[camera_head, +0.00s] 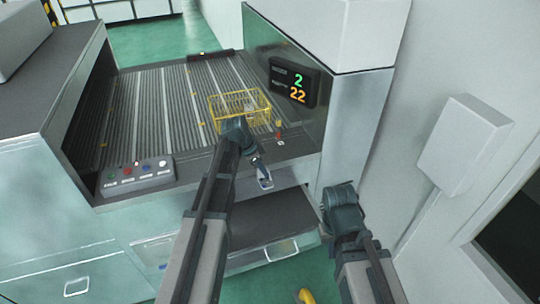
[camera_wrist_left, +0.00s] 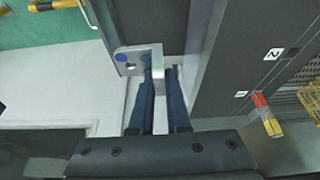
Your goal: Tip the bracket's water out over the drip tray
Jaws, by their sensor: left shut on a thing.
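My left gripper (camera_head: 262,176) is shut on a small silver-grey bracket (camera_head: 266,184) and holds it in front of the machine's front edge. In the left wrist view, the dark fingers (camera_wrist_left: 157,85) grip an upright tab of the bracket (camera_wrist_left: 136,52). Its flat plate shows two blue spots; I cannot tell whether they are water. A dark, flat tray-like surface (camera_head: 285,215) lies below the bracket in the head view and may be the drip tray. My right arm is at the lower right, but its fingers do not show.
A ribbed conveyor bed (camera_head: 150,105) holds a yellow wire basket (camera_head: 222,108). A button panel (camera_head: 138,176) sits left, and a display (camera_head: 294,82) shows 2 and 22.

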